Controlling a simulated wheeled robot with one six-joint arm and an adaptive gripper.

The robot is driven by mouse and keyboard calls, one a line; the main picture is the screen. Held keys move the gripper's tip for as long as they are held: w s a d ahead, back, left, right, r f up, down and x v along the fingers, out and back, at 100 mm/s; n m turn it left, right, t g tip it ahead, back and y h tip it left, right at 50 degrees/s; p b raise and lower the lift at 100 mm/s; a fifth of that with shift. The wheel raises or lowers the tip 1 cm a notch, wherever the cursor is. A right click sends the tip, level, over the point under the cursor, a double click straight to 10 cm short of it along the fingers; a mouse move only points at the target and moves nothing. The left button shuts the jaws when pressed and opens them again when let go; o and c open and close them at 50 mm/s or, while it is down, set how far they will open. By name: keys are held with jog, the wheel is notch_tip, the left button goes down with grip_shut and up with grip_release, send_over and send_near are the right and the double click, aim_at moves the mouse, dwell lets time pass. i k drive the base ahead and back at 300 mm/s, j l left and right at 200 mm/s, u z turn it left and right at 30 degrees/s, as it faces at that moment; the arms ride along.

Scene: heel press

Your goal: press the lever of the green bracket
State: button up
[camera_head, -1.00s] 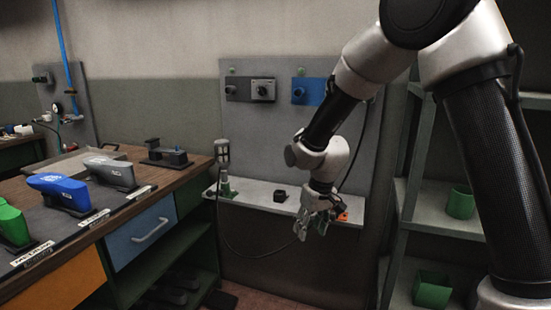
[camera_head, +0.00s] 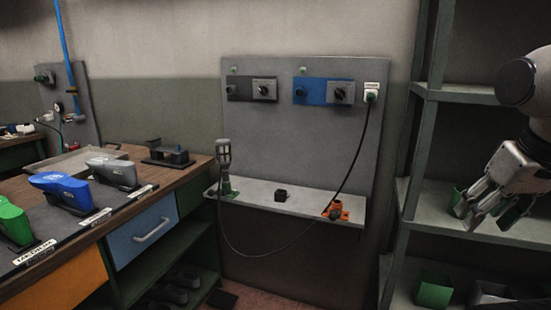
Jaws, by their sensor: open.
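A green bracket (camera_head: 229,188) sits at the left end of the grey ledge on the wall panel. A grey handheld tool with a caged head (camera_head: 223,157) stands upright in or just behind it; I cannot tell which. The lever is too small to make out. My gripper (camera_head: 474,212) is open at the far right, in front of the shelf rack, well away from the bracket. It appears empty. It partly covers a green bin behind it.
On the ledge (camera_head: 265,205) are a black holder (camera_head: 281,196) and an orange bracket (camera_head: 335,211). A dark cable hangs from a white plug (camera_head: 371,94) below the ledge. The workbench (camera_head: 190,165) stands left. The shelf rack (camera_head: 415,215) stands right.

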aim_at(211, 192)
jog(key=i+j, duration=0.2)
jog(key=j, duration=0.15)
jog(key=i+j, duration=0.15)
jog(key=j, duration=0.2)
jog(key=i+j, duration=0.2)
jog(key=j, duration=0.1)
